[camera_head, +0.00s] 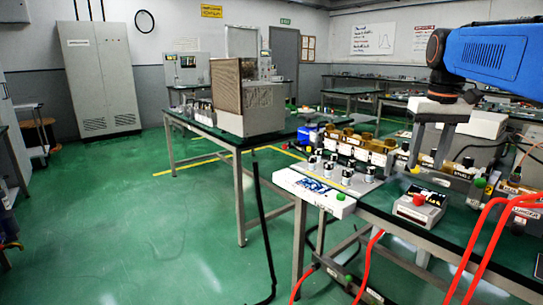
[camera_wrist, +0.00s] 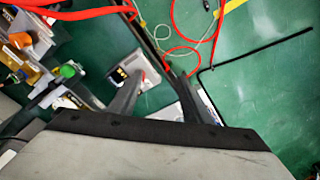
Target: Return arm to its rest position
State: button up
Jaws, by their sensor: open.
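My gripper (camera_head: 426,160) hangs from my blue and grey arm at the right of the head view, fingers pointing down over the equipment bench. In the wrist view its two dark fingers (camera_wrist: 155,84) stand apart, with nothing held between them. The gripper is open. A small white box with a dark display and a red button (camera_head: 418,206) sits on the bench below it in the head view. The box also shows beyond the fingers in the wrist view (camera_wrist: 128,72). I cannot tell the exact height of the fingers above the bench.
The near bench (camera_head: 460,232) carries brass waveguide parts (camera_head: 360,143) and a white panel with several knobs (camera_head: 330,182). Red cables (camera_head: 490,235) loop over its front edge. A second table (camera_head: 205,128) holds a mesh-sided box (camera_head: 248,97). Green floor (camera_head: 150,225) is open at left.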

jog(key=s+a+f+t, duration=0.1)
jog(key=s+a+f, duration=0.2)
jog(key=s+f, duration=0.4)
jog(key=s+a+f+t, duration=0.1)
jog(key=s+a+f, duration=0.3)
jog(key=s+f, duration=0.4)
jog(key=s+a+f+n+t, duration=0.1)
jog(key=s+a+f, duration=0.2)
jog(key=s+f, duration=0.5)
notch_tip(320, 180, down, 2)
jog(key=shift+a+t, duration=0.15)
jog(key=shift+t, duration=0.15)
jog(key=shift+s, duration=0.1)
dwell(0.4)
